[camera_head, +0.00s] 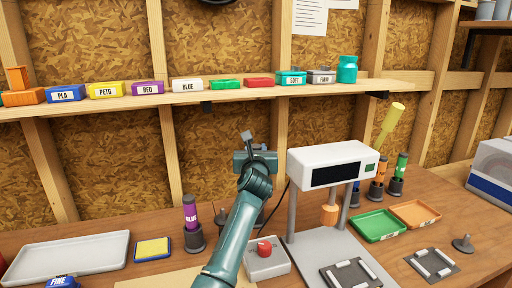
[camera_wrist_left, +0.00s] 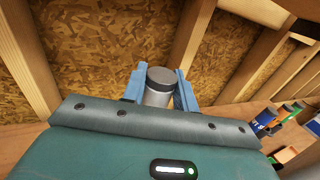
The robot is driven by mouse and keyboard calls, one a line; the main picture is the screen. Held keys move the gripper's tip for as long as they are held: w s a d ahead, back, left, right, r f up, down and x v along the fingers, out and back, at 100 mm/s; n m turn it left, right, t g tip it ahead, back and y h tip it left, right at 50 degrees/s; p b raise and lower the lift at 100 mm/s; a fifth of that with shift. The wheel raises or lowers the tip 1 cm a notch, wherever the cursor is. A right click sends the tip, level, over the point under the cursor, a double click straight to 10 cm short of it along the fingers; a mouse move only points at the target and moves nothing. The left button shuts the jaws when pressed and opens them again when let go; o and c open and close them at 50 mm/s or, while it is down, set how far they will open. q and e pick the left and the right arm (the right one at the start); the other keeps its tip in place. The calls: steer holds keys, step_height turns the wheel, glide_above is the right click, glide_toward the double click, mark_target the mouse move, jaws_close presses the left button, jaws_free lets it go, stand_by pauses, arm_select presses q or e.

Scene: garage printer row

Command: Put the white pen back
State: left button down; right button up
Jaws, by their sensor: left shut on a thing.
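My left gripper (camera_head: 249,143) is raised in front of the wooden wall, above the bench and left of the white printer. In the left wrist view, its blue fingers (camera_wrist_left: 160,88) are closed on the white pen (camera_wrist_left: 158,97), a light cylinder with a dark grey cap. In the head view only the pen's grey end (camera_head: 247,135) shows above the gripper. Dark round holders stand on the bench: one (camera_head: 194,238) has a purple pen (camera_head: 190,211) in it. Something dark beside my left forearm is mostly hidden, and I cannot tell whether it is a holder. My right gripper is not in view.
The printer (camera_head: 333,165) stands close on the right. Blue, orange and green pens (camera_head: 401,166) stand in holders behind it. A red-buttoned box (camera_head: 266,262) is beside my forearm. A shelf (camera_head: 220,96) with labelled boxes runs behind. A white tray (camera_head: 75,255) lies at left.

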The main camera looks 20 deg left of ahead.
arm_select(q)
steer(key=shift+f+b, duration=0.3)
steer(key=shift+f, duration=0.4)
step_height(320, 180, down, 3)
steer(key=shift+f+b, duration=0.15)
steer(key=shift+b, duration=0.9)
step_height(320, 180, down, 2)
steer(key=shift+f+b, duration=0.2)
steer(key=shift+b, duration=0.6)
steer(key=shift+f+b, duration=0.55)
steer(key=shift+f, duration=0.35)
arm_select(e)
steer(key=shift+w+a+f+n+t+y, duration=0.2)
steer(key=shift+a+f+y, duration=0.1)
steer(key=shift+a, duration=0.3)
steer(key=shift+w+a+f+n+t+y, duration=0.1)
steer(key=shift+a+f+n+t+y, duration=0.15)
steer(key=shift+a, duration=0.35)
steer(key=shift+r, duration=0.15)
arm_select(q)
steer(key=c, duration=1)
jaws_free()
steer(key=shift+s+d, duration=0.1)
